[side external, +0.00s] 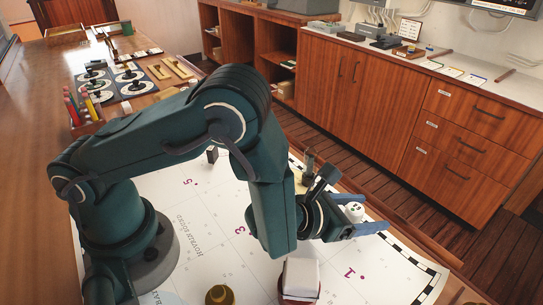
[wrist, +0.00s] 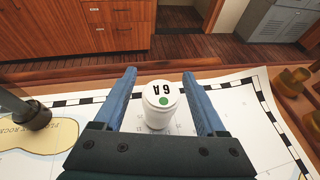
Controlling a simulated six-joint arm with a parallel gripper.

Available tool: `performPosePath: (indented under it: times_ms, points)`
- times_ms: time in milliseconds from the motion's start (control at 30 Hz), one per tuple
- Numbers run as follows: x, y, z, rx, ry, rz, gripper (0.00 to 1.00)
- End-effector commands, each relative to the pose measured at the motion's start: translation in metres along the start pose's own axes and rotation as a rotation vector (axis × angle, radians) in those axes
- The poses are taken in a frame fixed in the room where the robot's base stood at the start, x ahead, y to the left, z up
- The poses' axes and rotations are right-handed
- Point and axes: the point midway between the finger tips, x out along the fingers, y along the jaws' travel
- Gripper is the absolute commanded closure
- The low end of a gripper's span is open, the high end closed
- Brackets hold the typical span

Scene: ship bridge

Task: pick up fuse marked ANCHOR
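A white, rounded cylinder, apparently a fuse (wrist: 160,104), stands upright on the chart. It has a green dot and dark characters that look like "6A"; I cannot read the word ANCHOR on it. It also shows as a small white piece in the side view (side external: 354,212). My gripper (wrist: 165,88) is open, with one blue finger on each side of the white cylinder and visible gaps between. In the side view my gripper (side external: 362,214) is low over the chart's right part.
The chart (side external: 385,268) covers the table under my arm. A white block in a reddish holder (side external: 300,278) and a brass piece (side external: 219,295) stand at the front. A dark post (wrist: 30,112) is left and brass pieces (wrist: 293,80) are right in the wrist view.

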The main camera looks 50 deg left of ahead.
Motion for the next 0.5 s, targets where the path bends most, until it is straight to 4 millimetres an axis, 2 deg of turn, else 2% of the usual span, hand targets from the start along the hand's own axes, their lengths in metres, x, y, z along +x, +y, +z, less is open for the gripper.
performPosePath:
  times_ms: [33,167,200,500]
  points:
    - [-0.0001,0.0000,0.0000,0.000,0.000,0.000,0.47]
    - [-0.0002,0.0000,0.0000,0.000,0.000,0.000,0.97]
    - [-0.0002,0.0000,0.0001,0.000,0.000,0.000,1.00]
    - [-0.0006,0.0000,0.0013,-0.001,-0.001,0.000,1.00]
